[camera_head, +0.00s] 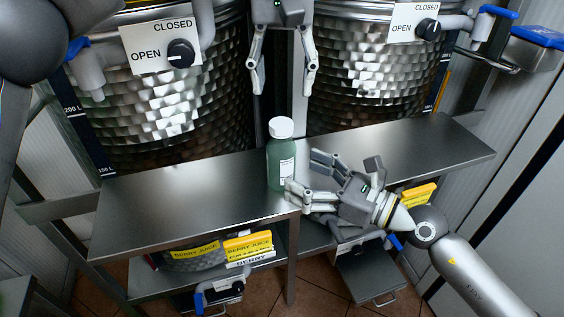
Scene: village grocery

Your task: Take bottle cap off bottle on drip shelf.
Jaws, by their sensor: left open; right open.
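A green bottle (281,163) with a pale label stands upright on the metal drip shelf (190,192), near its middle. A white bottle cap (281,127) sits on the bottle's top. My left gripper (284,90) hangs above and just behind the cap in the picture, fingers pointing down, open and empty. My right gripper (303,176) comes in from the right, low beside the bottle, open, with its fingers pointing left toward it. One right finger is near the bottle's lower right side; I cannot tell whether it touches.
Two large dimpled steel tanks with OPEN/CLOSED dials (181,53) stand behind the shelf. Below it are yellow berry juice labels (248,244) and a lower shelf. The drip shelf is bare left of the bottle. A blue-handled tap (88,70) hangs at the left.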

